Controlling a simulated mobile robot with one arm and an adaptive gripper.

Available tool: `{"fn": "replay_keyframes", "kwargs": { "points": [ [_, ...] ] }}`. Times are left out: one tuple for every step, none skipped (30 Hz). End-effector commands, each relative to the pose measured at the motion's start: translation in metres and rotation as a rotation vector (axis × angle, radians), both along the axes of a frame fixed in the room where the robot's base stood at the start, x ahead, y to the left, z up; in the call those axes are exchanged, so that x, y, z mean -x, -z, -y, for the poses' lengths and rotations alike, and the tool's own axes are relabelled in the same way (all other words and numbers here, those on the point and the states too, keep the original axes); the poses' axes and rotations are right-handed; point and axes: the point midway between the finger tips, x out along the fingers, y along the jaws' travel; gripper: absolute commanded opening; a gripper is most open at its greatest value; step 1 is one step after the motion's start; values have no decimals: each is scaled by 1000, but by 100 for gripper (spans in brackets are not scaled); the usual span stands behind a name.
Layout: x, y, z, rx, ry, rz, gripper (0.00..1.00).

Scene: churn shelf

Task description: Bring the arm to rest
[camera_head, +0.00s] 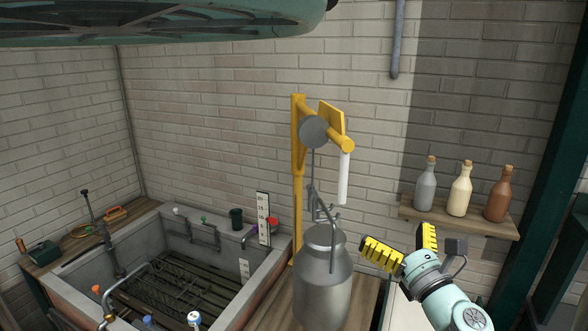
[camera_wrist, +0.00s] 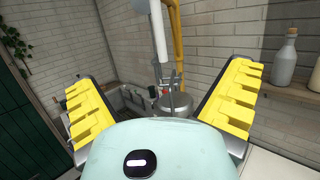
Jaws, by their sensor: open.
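My gripper (camera_head: 404,247) is at the lower right in the head view, its two yellow ribbed fingers spread apart. It is open and nothing is between the fingers. It is in the air to the right of the metal churn (camera_head: 322,285) and apart from it. In the wrist view the yellow fingers stand at the left and right of my gripper (camera_wrist: 162,108). The churn (camera_wrist: 177,104) shows between and beyond them.
A yellow post (camera_head: 298,180) with a crank and white handle (camera_head: 344,178) stands over the churn. A wall shelf (camera_head: 460,218) with grey, cream and brown bottles is behind my gripper at the right. A stone basin (camera_head: 272,272) is at the left.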

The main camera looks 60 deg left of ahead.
Motion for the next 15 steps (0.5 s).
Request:
{"fn": "replay_keyframes", "kwargs": {
  "points": [
    [0,1,5,0,5,-1,100],
    [0,2,7,0,5,-1,100],
    [2,2,9,0,3,-1,100],
    [2,3,10,0,2,-1,100],
    [3,3,11,0,1,-1,100],
    [3,3,12,0,1,-1,100],
    [3,3,12,0,1,-1,100],
    [3,3,12,-1,1,-1,100],
    [3,3,12,0,1,-1,100],
    [3,3,12,-1,1,-1,100],
    [3,3,12,-1,1,-1,100],
    [3,4,12,0,3,0,100],
    [1,4,13,4,10,3,100],
    [-1,5,14,11,25,7,100],
    [-8,8,17,30,61,19,100]
  ]
}}
